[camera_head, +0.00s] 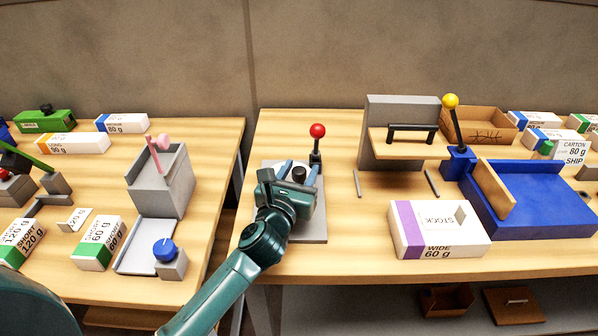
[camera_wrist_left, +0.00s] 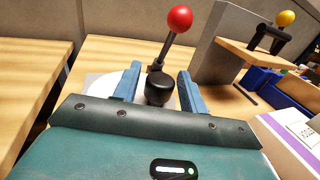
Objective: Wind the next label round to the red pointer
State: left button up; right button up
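A round black knob (camera_head: 299,173) stands on a grey plate (camera_head: 312,232) at the front middle of the table; it also shows in the left wrist view (camera_wrist_left: 159,88). A pale disc (camera_wrist_left: 103,88) shows partly below the knob, mostly hidden by my gripper. My left gripper (camera_head: 298,170) is over the plate with its blue fingers on either side of the knob. In the left wrist view, gaps show between both fingers (camera_wrist_left: 158,85) and the knob. A red-balled lever (camera_head: 317,131) stands just behind. No label or red pointer can be made out here. My right gripper is out of view.
A grey stand with a wooden shelf (camera_head: 408,146), a purple-banded ream (camera_head: 438,230) and a blue tray (camera_head: 535,200) stand to the right. Across a gap, the left table holds a grey box (camera_head: 160,183), a blue knob (camera_head: 164,249) and several reams.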

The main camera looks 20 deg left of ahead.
pick_arm(q)
jog(key=c, duration=0.7)
jog(key=shift+c, duration=0.3)
jog(key=shift+p, duration=0.3)
